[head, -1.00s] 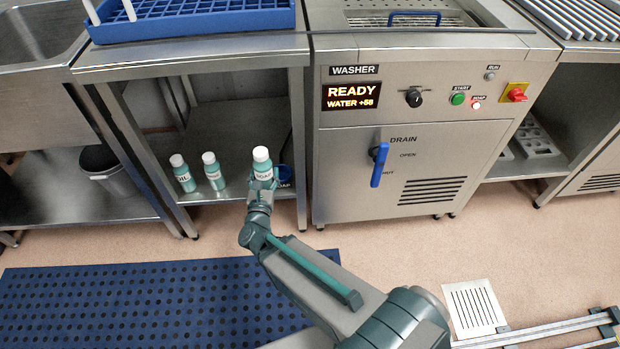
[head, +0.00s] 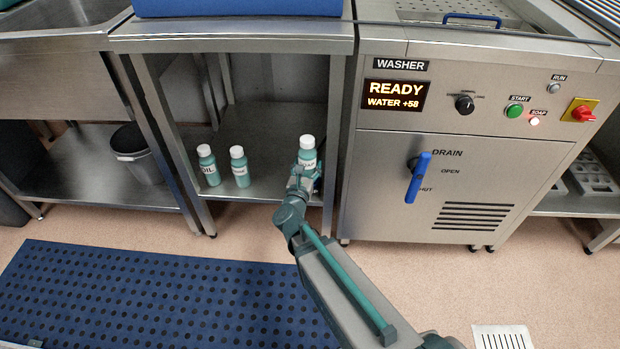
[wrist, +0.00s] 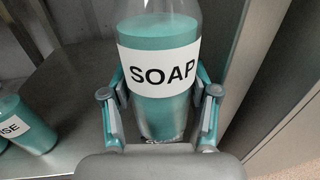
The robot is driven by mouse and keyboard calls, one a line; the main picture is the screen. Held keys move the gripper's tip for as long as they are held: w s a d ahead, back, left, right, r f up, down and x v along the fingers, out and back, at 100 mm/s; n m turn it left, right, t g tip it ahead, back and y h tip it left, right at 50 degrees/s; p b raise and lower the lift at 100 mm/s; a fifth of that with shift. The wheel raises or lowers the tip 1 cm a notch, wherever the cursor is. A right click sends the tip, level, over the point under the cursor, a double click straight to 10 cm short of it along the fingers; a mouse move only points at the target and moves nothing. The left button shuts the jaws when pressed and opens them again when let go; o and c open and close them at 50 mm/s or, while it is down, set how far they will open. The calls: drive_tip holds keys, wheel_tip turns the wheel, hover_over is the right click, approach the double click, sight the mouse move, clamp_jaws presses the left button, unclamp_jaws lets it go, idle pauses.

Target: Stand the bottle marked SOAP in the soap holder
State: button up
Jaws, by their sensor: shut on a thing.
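The bottle marked SOAP (head: 307,155) is upright, with a white cap and green contents. My gripper (head: 301,172) is shut on it, at the front right of the lower shelf. In the wrist view, the SOAP label (wrist: 162,72) faces me and the fingers (wrist: 160,100) flank the bottle.
The OIL bottle (head: 208,166) and another green bottle (head: 239,167) stand to the left on the shelf (head: 265,140); the second also shows in the wrist view (wrist: 27,125). A table leg (head: 332,150) and the washer (head: 455,150) are close on the right.

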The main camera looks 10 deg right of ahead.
drive_tip(key=w+f+b, duration=0.1)
drive_tip(key=w+f, duration=0.1)
drive_tip(key=f, duration=0.1)
drive_tip(key=w+d+f+b, duration=0.1)
drive_tip(key=w+f, duration=0.1)
drive_tip(key=f, duration=0.1)
drive_tip(key=w+d+f+b, duration=0.1)
drive_tip(key=w+f, duration=0.1)
drive_tip(key=f, duration=0.1)
drive_tip(key=shift+w+b, duration=0.15)
drive_tip(key=shift+b, duration=0.2)
drive_tip(key=shift+f, duration=0.3)
drive_tip(key=shift+f+b, duration=0.35)
drive_tip(key=shift+b, duration=0.25)
drive_tip(key=o, duration=1.2)
drive_tip(key=shift+c, duration=0.2)
drive_tip(key=shift+r, duration=0.1)
